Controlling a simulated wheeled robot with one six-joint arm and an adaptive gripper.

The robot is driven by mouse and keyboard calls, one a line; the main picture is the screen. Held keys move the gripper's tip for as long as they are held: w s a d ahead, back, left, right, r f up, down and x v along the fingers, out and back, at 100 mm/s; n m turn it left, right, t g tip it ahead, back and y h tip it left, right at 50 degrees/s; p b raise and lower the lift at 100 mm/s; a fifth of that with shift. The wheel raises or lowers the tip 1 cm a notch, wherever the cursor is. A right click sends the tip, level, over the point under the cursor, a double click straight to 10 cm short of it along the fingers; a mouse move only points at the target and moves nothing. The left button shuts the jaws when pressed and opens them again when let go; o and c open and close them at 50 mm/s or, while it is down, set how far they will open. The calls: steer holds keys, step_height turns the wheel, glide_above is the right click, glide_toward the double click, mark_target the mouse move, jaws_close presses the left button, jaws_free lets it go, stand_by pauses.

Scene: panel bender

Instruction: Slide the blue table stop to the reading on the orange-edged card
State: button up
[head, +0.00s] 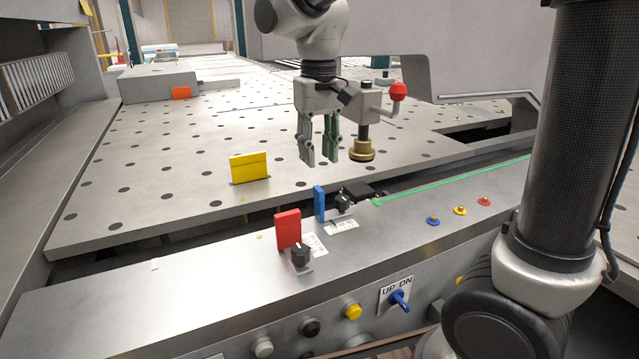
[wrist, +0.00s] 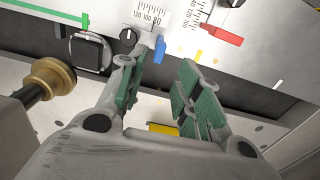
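The blue table stop (head: 319,204) stands upright on the steel front rail, with a black knob (head: 342,203) and a white scale plate (head: 342,225) beside it. In the wrist view the blue stop (wrist: 160,50) lies beyond my left finger, and its scale (wrist: 152,17) shows 120, 100 and 80. My gripper (head: 319,158) hangs above and behind the stop, fingers down, apart and empty; the wrist view also shows the gap between them (wrist: 158,85).
A red stop (head: 287,229) with its own knob (head: 300,254) stands left of the blue one. A yellow block (head: 249,167) stands on the perforated table (head: 150,165). A brass-footed part (head: 362,150) with a red ball (head: 398,91) is close right of my gripper.

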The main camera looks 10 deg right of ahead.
mark_target(319, 189)
step_height(319, 189, down, 8)
steer(key=shift+r, duration=0.1)
stand_by(0.4)
jaws_close()
